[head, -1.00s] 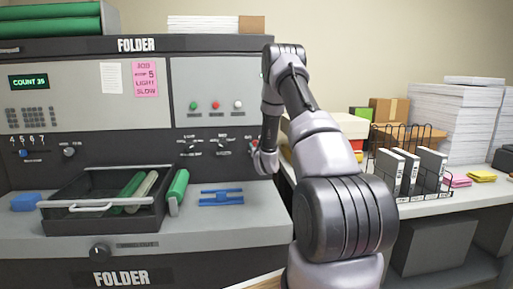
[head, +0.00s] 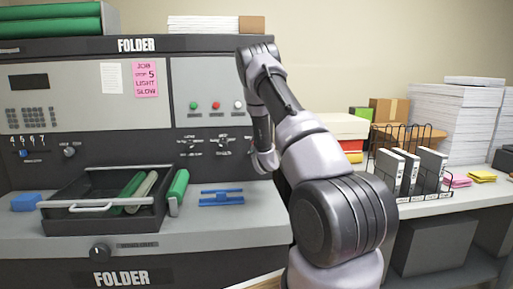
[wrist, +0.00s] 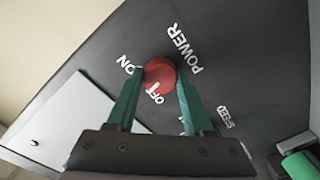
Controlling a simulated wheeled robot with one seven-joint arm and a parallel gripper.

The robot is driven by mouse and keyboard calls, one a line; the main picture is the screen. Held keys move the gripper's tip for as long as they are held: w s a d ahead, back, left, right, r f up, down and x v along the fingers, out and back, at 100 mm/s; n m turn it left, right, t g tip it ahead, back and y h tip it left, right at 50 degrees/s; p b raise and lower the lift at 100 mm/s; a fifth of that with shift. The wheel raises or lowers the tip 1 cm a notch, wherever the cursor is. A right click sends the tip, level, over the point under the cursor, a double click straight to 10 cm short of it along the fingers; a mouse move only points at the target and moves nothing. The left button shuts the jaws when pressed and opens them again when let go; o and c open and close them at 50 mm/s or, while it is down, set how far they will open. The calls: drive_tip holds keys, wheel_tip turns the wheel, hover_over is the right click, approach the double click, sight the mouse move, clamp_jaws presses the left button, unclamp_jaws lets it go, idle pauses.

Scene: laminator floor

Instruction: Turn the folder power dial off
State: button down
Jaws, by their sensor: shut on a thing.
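The red power dial (wrist: 160,71) sits on the folder's dark panel, with POWER, ON and OFF printed around it in the wrist view. A white mark shows at its lower edge, by the word OFF. My gripper (wrist: 160,80) has its green fingers on both sides of the dial and is shut on it. In the head view my gripper (head: 263,160) is against the right end of the folder's control panel, and my arm hides the dial. The folder's count display (head: 29,82) is dark.
A black tray (head: 100,225) with rolls and a blue clamp-like piece (head: 221,197) lie on the folder's shelf, below the panel. A side table to the right holds a wire rack of binders (head: 408,172) and paper stacks (head: 455,120).

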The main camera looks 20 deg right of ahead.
drive_tip(key=n, duration=0.6)
drive_tip(key=shift+a, duration=0.1)
idle(0.5)
drive_tip(key=shift+f, duration=0.1)
drive_tip(key=shift+c, duration=1.4)
unclamp_jaws()
drive_tip(key=shift+s, duration=0.1)
drive_tip(key=v, duration=1)
drive_tip(key=shift+s+a, duration=0.2)
drive_tip(key=shift+s, duration=0.1)
